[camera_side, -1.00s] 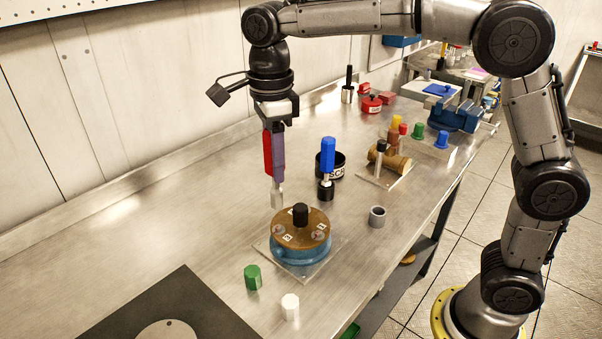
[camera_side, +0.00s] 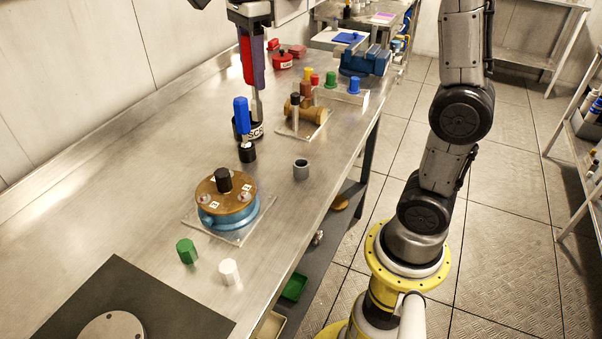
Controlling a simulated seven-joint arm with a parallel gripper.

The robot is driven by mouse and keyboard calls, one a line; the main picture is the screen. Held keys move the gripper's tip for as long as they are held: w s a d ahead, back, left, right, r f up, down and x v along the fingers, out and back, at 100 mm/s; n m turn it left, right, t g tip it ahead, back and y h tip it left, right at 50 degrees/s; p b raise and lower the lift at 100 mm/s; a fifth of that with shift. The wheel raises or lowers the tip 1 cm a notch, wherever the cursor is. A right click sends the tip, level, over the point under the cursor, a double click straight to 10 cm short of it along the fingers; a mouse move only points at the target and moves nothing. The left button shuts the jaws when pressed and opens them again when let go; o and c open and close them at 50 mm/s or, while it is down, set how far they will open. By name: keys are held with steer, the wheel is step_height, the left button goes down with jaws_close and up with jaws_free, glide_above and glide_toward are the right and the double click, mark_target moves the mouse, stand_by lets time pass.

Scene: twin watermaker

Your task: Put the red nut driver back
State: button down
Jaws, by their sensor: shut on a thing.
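My gripper (camera_side: 257,78) points down near the top of the side view, shut on the red nut driver (camera_side: 246,62). The driver hangs upright, its red handle partly covered by a purple part beside it. Its silver shaft (camera_side: 257,104) reaches down to the black can with white lettering (camera_side: 241,134). I cannot tell whether the tip is inside the can, above it or behind it. A blue-handled driver (camera_side: 241,115) stands upright in a small black holder (camera_side: 247,153) in front of the can.
A blue round housing with a brown top (camera_side: 226,198) sits on a clear plate. A grey ring (camera_side: 301,170), a green piece (camera_side: 187,251) and a white piece (camera_side: 229,272) stand nearby. A brass cylinder (camera_side: 312,109) and coloured knobs (camera_side: 331,80) are farther back. The left bench is clear.

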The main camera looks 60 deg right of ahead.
steer(key=s+d, duration=0.6)
steer(key=d, duration=0.1)
step_height(320, 180, down, 17)
steer(key=shift+a, duration=0.15)
steer(key=shift+s+f, duration=0.1)
steer(key=shift+f, duration=0.15)
steer(key=shift+c, duration=2.4)
jaws_free()
